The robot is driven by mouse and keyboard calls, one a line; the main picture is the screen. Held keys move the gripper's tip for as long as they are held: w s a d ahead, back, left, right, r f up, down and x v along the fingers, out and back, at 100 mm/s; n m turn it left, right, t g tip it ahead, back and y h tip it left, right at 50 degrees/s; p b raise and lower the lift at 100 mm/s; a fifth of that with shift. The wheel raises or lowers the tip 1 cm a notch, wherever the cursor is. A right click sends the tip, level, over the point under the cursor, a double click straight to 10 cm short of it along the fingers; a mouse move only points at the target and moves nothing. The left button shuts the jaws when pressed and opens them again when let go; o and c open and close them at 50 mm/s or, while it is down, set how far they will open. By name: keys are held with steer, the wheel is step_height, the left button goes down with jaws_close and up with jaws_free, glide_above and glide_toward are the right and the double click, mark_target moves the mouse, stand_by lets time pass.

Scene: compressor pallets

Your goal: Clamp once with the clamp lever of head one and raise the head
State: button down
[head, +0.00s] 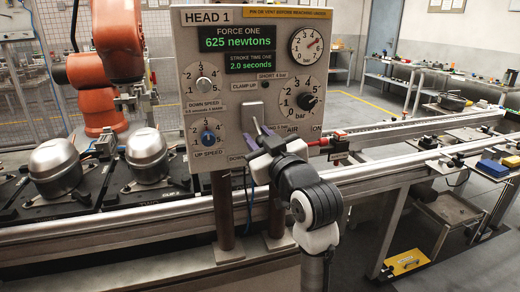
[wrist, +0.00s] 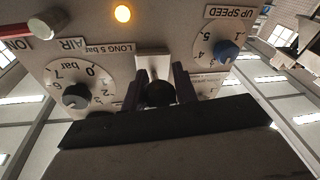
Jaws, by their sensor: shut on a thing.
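The head one panel (head: 185,95) stands upright, its displays reading 625 newtons and 2.0 seconds. My gripper (head: 264,132) is at its lower middle, in front of a pale lever plate (head: 250,117). In the upside-down wrist view, the clamp lever's black knob (wrist: 160,94) sits between my two dark fingers, which are shut on it. The lever's pale mount (wrist: 153,66) shows behind it. My gripper hides most of the lever in the head view. The clamp up lamp (head: 265,85) looks dark. An amber lamp (wrist: 122,13) glows in the wrist view.
The up speed dial (head: 208,138) and the bar dial (head: 303,100) flank my gripper. A red-handled air valve (head: 318,142) is close at right. Silver domed compressors (head: 148,150) stand on black pallets at left. A metal rail (head: 375,172) runs behind my arm.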

steer(key=shift+w+f+t+b, duration=0.1)
steer(key=shift+f+t+b, duration=0.3)
steer(key=shift+b, duration=0.3)
steer(key=shift+r+y, duration=0.15)
steer(key=shift+y, duration=0.15)
steer(key=c, duration=1.1)
jaws_free()
steer(key=b+v, duration=0.3)
steer(key=v, duration=1)
steer(key=shift+s, duration=0.35)
